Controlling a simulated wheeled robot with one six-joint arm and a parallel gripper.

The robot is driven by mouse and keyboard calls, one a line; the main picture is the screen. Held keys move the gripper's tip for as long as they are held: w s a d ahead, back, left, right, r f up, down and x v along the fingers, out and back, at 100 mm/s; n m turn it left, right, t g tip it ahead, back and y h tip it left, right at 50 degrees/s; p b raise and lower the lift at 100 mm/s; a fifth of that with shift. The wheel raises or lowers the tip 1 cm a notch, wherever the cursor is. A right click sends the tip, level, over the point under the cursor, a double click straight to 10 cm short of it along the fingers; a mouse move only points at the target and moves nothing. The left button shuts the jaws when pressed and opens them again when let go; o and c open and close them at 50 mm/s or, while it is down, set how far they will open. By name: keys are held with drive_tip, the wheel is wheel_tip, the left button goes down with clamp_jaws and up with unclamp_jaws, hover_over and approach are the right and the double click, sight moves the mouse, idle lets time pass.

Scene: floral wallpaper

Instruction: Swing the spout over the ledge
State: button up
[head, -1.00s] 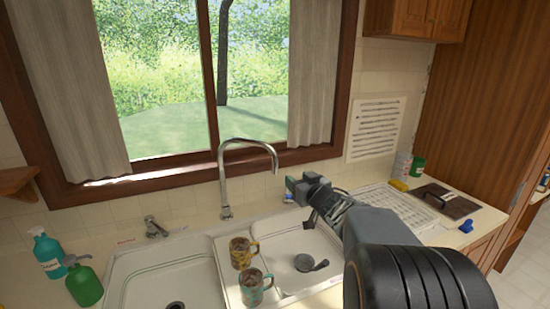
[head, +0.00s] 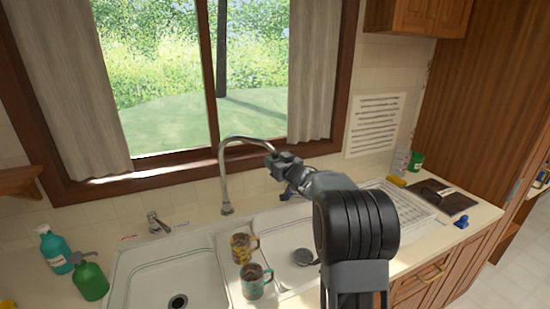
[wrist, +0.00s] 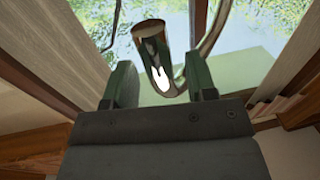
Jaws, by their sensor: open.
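The chrome gooseneck spout (head: 232,140) rises from behind the sink, arches over and points right, toward the right basin. My gripper (head: 284,164) is at the spout's outer end in the head view, hiding its tip. In the wrist view the spout's open end (wrist: 153,50) shows between the two green fingers of my gripper (wrist: 162,75). The fingers are open with gaps on both sides, and contact is not visible. The white ledge (head: 232,277) between the two basins carries a yellow-brown mug (head: 243,248) and a teal-patterned mug (head: 257,282).
The left basin (head: 150,280) is empty. A faucet lever (head: 157,222) and soap bottles (head: 90,280) stand at left. A white dish rack (head: 405,205) is at right. The window (head: 165,80) and curtains are close behind the spout.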

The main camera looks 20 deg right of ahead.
drive_tip(key=shift+w+a, duration=0.1)
drive_tip(key=shift+w, duration=0.4)
drive_tip(key=shift+c, duration=0.3)
clamp_jaws()
